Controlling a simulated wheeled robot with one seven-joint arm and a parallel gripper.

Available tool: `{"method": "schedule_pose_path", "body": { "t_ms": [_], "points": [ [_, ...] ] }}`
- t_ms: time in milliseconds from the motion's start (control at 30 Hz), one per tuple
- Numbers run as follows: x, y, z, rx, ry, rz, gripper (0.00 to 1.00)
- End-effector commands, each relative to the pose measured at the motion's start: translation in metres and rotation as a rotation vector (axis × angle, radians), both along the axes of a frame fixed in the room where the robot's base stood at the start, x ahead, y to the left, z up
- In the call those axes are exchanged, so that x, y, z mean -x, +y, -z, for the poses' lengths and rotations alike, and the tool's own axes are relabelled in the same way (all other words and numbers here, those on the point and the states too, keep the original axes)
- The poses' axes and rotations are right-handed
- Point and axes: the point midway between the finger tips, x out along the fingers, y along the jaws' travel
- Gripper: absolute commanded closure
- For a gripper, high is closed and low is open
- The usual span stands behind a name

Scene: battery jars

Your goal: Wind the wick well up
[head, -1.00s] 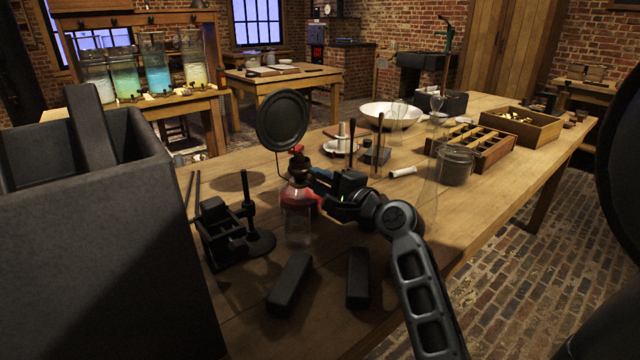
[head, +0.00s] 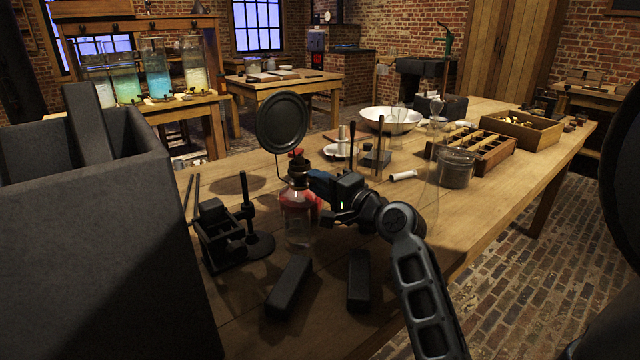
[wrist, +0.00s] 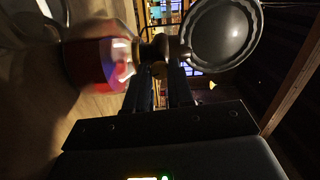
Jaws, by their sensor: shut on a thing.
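The oil lamp (head: 298,222) stands upright on the near bench, a clear glass font with red liquid under a dark brass burner (head: 299,170). A round black reflector (head: 282,122) rises on a thin wire beside it. My gripper (head: 313,180) reaches in from the right at burner height. In the wrist view its two fingers close on a small brass wick knob (wrist: 158,70) at the burner's side. The lamp (wrist: 95,62) lies sideways there, with the reflector (wrist: 222,35) at upper right. The wick itself cannot be made out.
Two dark blocks (head: 289,287) lie in front of the lamp, and a black stand (head: 222,238) is to its left. A large dark box (head: 90,240) fills the left foreground. A clear chimney (head: 432,170), a metal pot (head: 456,170) and a white bowl (head: 391,120) stand farther right.

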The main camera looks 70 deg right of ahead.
Motion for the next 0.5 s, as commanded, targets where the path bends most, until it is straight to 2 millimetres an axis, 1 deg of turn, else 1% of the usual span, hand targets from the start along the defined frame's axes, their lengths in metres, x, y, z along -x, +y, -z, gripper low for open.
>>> {"method": "schedule_pose_path", "body": {
  "t_ms": [67,100,333,500],
  "points": [
    [-0.0007,0.0008,0.0014,-0.002,0.002,-0.003,1.00],
    [-0.0006,0.0007,0.0014,-0.003,0.002,-0.003,0.74],
    [-0.0003,0.0004,0.0008,-0.002,0.000,-0.002,0.52],
    [-0.0001,0.0002,0.0004,-0.002,0.000,-0.001,0.52]
  ]
}}
